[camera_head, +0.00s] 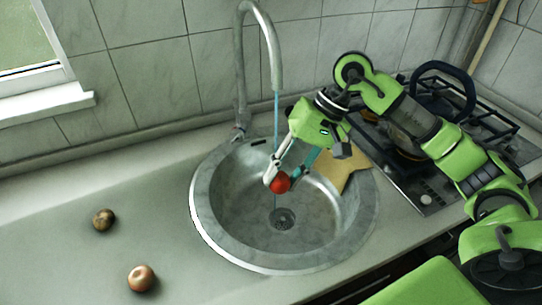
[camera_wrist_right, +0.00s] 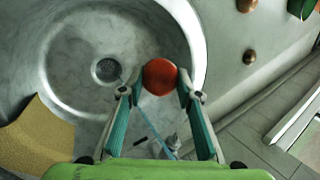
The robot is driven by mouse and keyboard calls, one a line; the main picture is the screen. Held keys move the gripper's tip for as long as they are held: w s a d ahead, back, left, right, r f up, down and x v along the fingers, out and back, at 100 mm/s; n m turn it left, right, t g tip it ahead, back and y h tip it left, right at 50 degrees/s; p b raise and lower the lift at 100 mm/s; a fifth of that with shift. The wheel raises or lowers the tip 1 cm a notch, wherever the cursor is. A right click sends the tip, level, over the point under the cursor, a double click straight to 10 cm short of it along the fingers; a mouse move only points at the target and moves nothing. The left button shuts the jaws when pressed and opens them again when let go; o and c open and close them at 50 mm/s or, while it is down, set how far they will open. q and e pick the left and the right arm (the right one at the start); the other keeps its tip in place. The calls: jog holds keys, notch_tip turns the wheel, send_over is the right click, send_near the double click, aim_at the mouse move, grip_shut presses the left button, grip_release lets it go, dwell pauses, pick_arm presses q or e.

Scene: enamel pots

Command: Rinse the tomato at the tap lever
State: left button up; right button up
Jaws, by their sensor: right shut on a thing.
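The red tomato (camera_head: 280,183) is between the fingertips of my right gripper (camera_head: 281,178), above the sink bowl. In the right wrist view the tomato (camera_wrist_right: 160,76) sits between both fingertips of the right gripper (camera_wrist_right: 160,88), which is shut on it. A tall curved tap (camera_head: 272,48) stands behind the sink, with its small lever (camera_head: 239,133) low at its base. A thin blue water stream (camera_head: 276,112) falls from the spout. In the wrist view the stream passes just left of the tomato; I cannot tell whether it touches it. My left gripper is out of view.
The round steel sink (camera_head: 230,245) has a drain (camera_head: 282,218) at its bottom. A tan board-like piece (camera_head: 345,172) lies at its right rim. Two brownish round items (camera_head: 104,219) (camera_head: 141,278) lie on the left counter. A stove (camera_head: 425,197) with a dark pan (camera_head: 443,90) is at right.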

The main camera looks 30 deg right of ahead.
dwell(0.6)
jog(key=shift+s+a+r, duration=0.3)
jog(key=shift+s+r, duration=0.4)
jog(key=shift+s, duration=0.1)
jog(key=shift+s+a+r, duration=0.3)
jog(key=shift+s+r, duration=0.35)
jog(key=shift+s, duration=0.1)
jog(key=shift+s+a+r, duration=0.3)
jog(key=shift+s+r, duration=0.4)
jog(key=shift+s, duration=0.1)
